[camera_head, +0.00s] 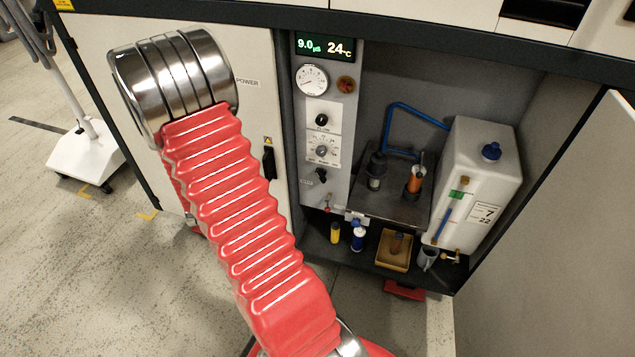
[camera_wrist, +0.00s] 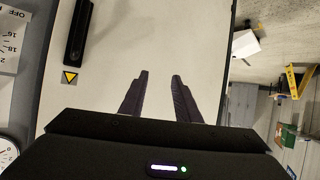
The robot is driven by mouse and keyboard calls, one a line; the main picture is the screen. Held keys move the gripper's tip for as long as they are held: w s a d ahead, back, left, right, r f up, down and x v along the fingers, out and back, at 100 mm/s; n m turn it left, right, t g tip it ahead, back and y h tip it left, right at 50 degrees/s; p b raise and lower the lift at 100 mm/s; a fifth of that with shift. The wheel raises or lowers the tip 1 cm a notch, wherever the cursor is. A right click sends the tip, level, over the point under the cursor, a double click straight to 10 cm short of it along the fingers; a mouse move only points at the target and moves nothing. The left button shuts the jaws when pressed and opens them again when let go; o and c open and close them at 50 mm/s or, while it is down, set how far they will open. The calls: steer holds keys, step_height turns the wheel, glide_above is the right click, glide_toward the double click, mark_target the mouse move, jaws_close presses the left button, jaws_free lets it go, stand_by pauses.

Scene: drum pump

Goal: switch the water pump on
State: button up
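A grey control panel (camera_head: 325,130) stands upright in the cabinet opening. It carries a lit display (camera_head: 325,47), a pressure gauge (camera_head: 312,80), a black knob (camera_head: 321,119), a numbered dial (camera_head: 323,150) and a lower black knob (camera_head: 320,175). I cannot tell which control switches the pump. In the wrist view, my gripper (camera_wrist: 158,80) is open and empty, with its fingers apart in front of the white cabinet door (camera_wrist: 150,35). The numbered dial shows at the left edge (camera_wrist: 8,45). In the head view my red arm hides the gripper.
A black door handle (camera_head: 269,163) is left of the panel. Right of it are a white tank (camera_head: 475,180), a blue hose (camera_head: 400,106), an orange-handled tool (camera_head: 415,180), small bottles and a tan tray (camera_head: 382,257). An open door borders the right side.

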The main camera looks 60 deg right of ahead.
steer(key=s+d+f+m+g+h, duration=0.1)
steer(key=s+d+f+h, duration=0.1)
steer(key=s+d+f, duration=0.35)
steer(key=g+h, duration=0.5)
steer(key=h, duration=0.1)
glide_toward(320, 179)
steer(key=a, duration=0.5)
steer(key=shift+s+f, duration=0.2)
steer(key=shift+s, duration=0.1)
steer(key=shift+d, duration=0.15)
steer(key=d, duration=0.4)
steer(key=w+d, duration=0.1)
steer(key=d, duration=0.8)
steer(key=shift+w+d, duration=0.2)
steer(key=shift+w, duration=0.2)
steer(key=shift+c, duration=0.3)
